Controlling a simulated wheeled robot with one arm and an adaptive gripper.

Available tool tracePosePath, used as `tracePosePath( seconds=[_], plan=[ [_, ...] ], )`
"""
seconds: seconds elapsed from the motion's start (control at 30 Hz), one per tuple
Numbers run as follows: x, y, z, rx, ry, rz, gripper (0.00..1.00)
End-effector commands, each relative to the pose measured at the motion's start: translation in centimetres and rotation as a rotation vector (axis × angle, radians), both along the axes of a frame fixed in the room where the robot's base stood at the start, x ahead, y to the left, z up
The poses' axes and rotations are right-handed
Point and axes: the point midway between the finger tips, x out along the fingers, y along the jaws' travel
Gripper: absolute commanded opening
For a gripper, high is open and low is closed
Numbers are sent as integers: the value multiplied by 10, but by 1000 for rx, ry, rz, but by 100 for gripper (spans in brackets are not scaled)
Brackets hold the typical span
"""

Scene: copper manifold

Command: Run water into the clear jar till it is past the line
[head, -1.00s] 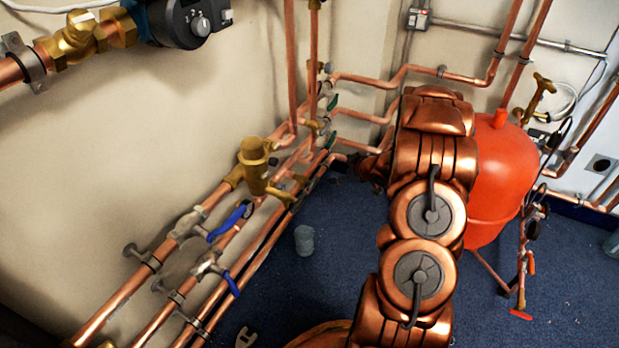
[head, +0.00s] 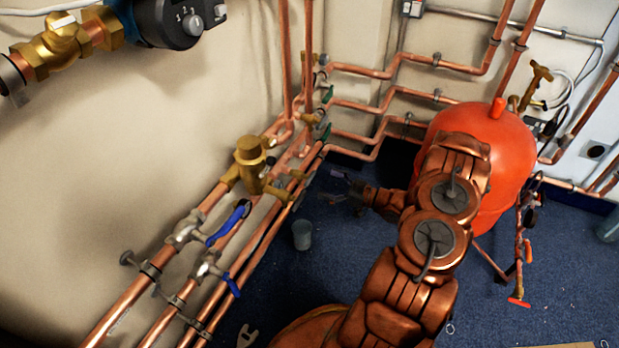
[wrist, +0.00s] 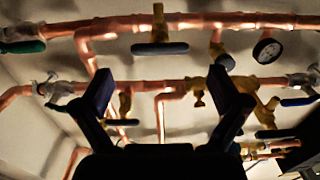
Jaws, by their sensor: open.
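A small, see-through, greyish jar (head: 302,235) stands upright on the blue floor, right of the low pipes. No line or water level can be made out on it. My gripper (head: 343,190) is above and right of the jar in the head view, pointing left toward the pipes. In the wrist view my gripper (wrist: 165,98) has its two dark fingers wide apart with nothing held. Beyond them are copper pipes with brass fittings, including a small brass fitting (wrist: 198,92) and a dark-levered valve (wrist: 160,42). I cannot tell which one is the water outlet.
Blue-levered valves (head: 228,223) and a brass valve body (head: 250,165) sit on the left pipes. A red tank (head: 505,150) stands close behind my arm. A pressure gauge (wrist: 267,50) shows in the wrist view. Open floor lies around the jar.

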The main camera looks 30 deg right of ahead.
Motion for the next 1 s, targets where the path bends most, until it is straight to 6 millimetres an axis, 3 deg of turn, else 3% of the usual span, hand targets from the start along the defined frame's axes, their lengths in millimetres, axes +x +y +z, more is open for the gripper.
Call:
tracePosePath(
  seconds=[0.2, 0.5, 0.9, 1.0],
  plan=[
    [26, 16, -2, -4, 0, 3, 98],
    [50, 30, -1, -4, 1, 2, 98],
    [54, 32, 0, -3, 2, 0, 98],
    [54, 32, 0, -2, 2, 0, 90]
  ],
)
